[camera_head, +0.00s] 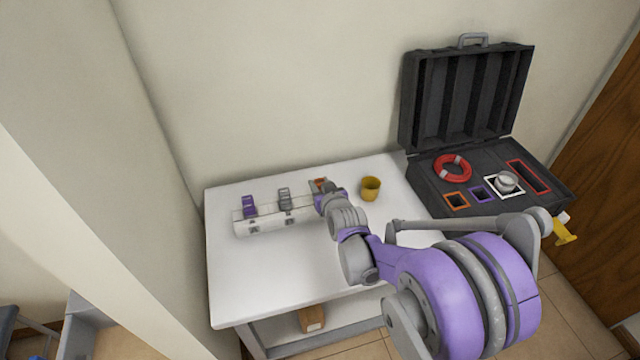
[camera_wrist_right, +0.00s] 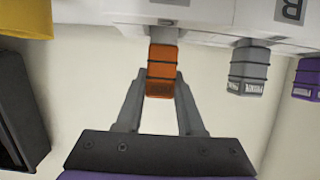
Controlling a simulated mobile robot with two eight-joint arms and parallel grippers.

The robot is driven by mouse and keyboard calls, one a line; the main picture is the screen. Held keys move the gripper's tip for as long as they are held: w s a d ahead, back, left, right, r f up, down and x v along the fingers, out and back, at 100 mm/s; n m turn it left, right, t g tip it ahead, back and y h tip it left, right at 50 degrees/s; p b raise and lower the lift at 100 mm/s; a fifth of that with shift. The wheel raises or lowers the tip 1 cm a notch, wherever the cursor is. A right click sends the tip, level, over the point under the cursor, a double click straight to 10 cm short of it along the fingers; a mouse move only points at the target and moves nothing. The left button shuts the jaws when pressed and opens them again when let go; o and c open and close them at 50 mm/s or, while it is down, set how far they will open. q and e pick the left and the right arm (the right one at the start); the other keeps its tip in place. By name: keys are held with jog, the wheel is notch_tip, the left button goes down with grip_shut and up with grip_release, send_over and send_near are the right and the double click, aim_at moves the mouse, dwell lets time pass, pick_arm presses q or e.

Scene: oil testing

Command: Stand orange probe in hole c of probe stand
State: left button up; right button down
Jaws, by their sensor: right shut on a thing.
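The orange probe (camera_head: 318,185) is upright at the right end of the white probe stand (camera_head: 272,225). In the right wrist view, which shows the scene upside down, the orange probe (camera_wrist_right: 161,72) is between the fingers of my right gripper (camera_wrist_right: 160,92), which is shut on it. Its grey lower part meets the stand's top; how deep it sits in the hole cannot be told. A grey probe (camera_head: 285,199) stands in the middle and a purple probe (camera_head: 249,205) at the left. In the head view my right wrist partly covers the stand's right end. My left gripper is not seen.
A yellow cup (camera_head: 371,190) stands on the white table (camera_head: 275,275), right of the stand. An open black case (camera_head: 430,200) with a red ring (camera_head: 452,168) and several coloured-rimmed slots is farther right. A wall is behind. The front left tabletop is clear.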

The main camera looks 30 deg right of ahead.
jog(key=shift+f+b, duration=0.35)
jog(key=shift+f, duration=0.15)
jog(key=c, duration=0.8)
grip_release()
jog(key=shift+s+r, duration=0.1)
jog(key=p+v, duration=0.3)
jog(key=v, duration=0.7)
jog(key=shift+s+a+p, duration=0.15)
jog(key=shift+s+p, duration=0.25)
